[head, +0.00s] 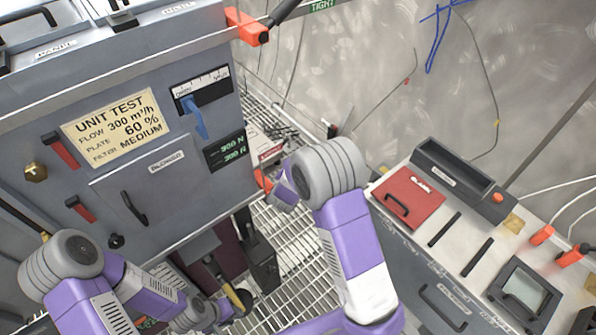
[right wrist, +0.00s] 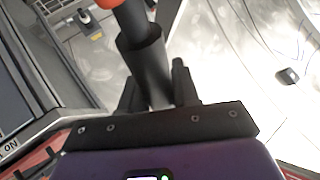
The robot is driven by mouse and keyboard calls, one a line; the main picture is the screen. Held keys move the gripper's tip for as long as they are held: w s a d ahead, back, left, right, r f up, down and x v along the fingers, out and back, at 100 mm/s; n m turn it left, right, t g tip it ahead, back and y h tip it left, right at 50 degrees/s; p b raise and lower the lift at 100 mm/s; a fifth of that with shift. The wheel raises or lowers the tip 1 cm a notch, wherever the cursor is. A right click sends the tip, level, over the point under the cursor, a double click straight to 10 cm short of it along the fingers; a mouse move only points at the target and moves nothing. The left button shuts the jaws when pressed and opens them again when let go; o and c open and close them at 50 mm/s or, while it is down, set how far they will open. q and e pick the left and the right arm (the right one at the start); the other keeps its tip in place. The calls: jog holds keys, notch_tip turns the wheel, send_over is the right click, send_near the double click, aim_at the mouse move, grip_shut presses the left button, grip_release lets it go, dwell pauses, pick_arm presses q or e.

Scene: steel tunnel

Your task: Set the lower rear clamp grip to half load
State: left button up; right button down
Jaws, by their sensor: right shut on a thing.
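In the right wrist view my right gripper (right wrist: 157,88) is shut on a dark cylindrical clamp grip (right wrist: 142,62), with an orange part (right wrist: 108,4) at its far end. In the head view an orange-red part (head: 262,181) shows at the cabinet's right edge, beside my right wrist, which hides the right fingers and the grip. A second orange clamp (head: 247,27) with a black handle sits higher at the cabinet's top corner. My left gripper (head: 236,300) is low beside the cabinet's lower edge; its fingers are too small and covered to read.
The grey cabinet (head: 120,190) carries a unit test plate (head: 112,128), a blue lever (head: 196,117) on a scale, and a dark display (head: 225,151) with two green readings in N. A bench with a red panel (head: 408,198) stands at right. Grating floor lies between.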

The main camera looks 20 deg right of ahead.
jog(key=c, duration=0.9)
grip_release()
jog(key=shift+s+a, duration=0.1)
jog(key=p+v, duration=0.2)
jog(key=v, duration=0.5)
jog(key=shift+s, duration=0.2)
jog(key=shift+a, duration=0.1)
